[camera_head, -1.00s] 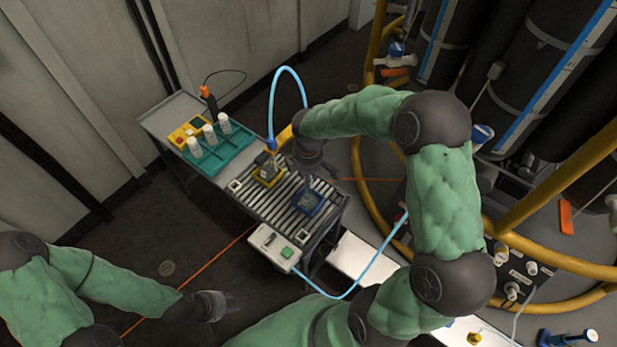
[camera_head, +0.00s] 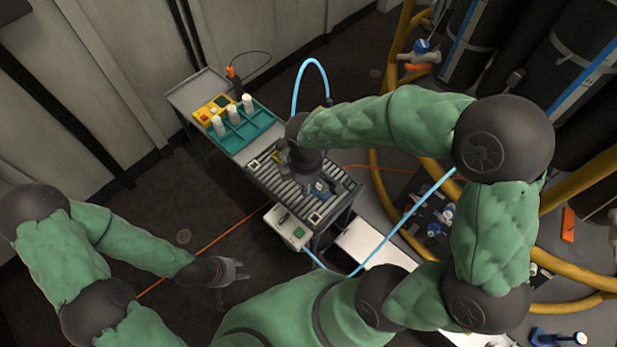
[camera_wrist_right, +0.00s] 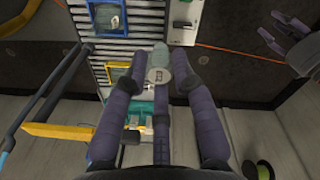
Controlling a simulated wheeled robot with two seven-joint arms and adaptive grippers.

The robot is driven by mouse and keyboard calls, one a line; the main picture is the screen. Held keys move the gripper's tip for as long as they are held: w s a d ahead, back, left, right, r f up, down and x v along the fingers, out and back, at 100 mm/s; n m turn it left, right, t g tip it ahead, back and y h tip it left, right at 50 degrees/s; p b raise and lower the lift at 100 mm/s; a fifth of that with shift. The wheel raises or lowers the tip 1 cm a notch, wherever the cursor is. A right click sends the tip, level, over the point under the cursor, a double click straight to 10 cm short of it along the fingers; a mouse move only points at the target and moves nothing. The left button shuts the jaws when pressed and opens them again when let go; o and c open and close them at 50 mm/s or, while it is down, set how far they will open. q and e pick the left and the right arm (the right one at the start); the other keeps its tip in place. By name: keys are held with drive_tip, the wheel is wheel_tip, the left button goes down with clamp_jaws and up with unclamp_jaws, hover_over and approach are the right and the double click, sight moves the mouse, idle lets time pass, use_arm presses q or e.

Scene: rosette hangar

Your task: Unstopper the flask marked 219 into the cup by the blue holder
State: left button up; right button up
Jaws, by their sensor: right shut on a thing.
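My right gripper (camera_wrist_right: 160,85) is shut on a pale, greyish-green flask (camera_wrist_right: 158,58) with a small label. The label is too small to read surely. In the head view my wrist hides this gripper and the flask. The blue holder (camera_head: 320,190) sits on the roller table; it also shows in the right wrist view (camera_wrist_right: 107,34). A yellow holder (camera_wrist_right: 118,77) is beside the held flask there and looks empty. I cannot make out a cup by the blue holder. My left gripper (camera_head: 228,274) is open and empty, over the floor left of the table.
A teal tray (camera_head: 246,146) with white bottles (camera_head: 233,114) stands behind the rollers, next to a yellow-and-red box (camera_head: 211,109). A light-blue hose (camera_head: 297,85) arches behind my right wrist.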

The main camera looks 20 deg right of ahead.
drive_tip(key=shift+r+p, duration=1.65)
drive_tip(key=shift+r, duration=0.4)
drive_tip(key=shift+s+d+f+b, duration=0.15)
drive_tip(key=shift+d+f+b, duration=0.3)
drive_tip(key=shift+f+b, duration=2.3)
drive_tip(key=shift+s+d+f+b, duration=0.15)
drive_tip(key=shift+d+f+b, duration=0.35)
drive_tip(key=shift+f, duration=4.3)
drive_tip(key=shift+s+d+f+b, duration=0.15)
drive_tip(key=shift+d+f+b, duration=0.25)
drive_tip(key=shift+f+b, duration=2.35)
drive_tip(key=shift+f+p, duration=0.6)
drive_tip(key=shift+f, duration=0.95)
drive_tip(key=shift+f+b, duration=0.8)
drive_tip(key=shift+f, duration=0.05)
drive_tip(key=shift+f, duration=0.2)
drive_tip(key=o, duration=0.9)
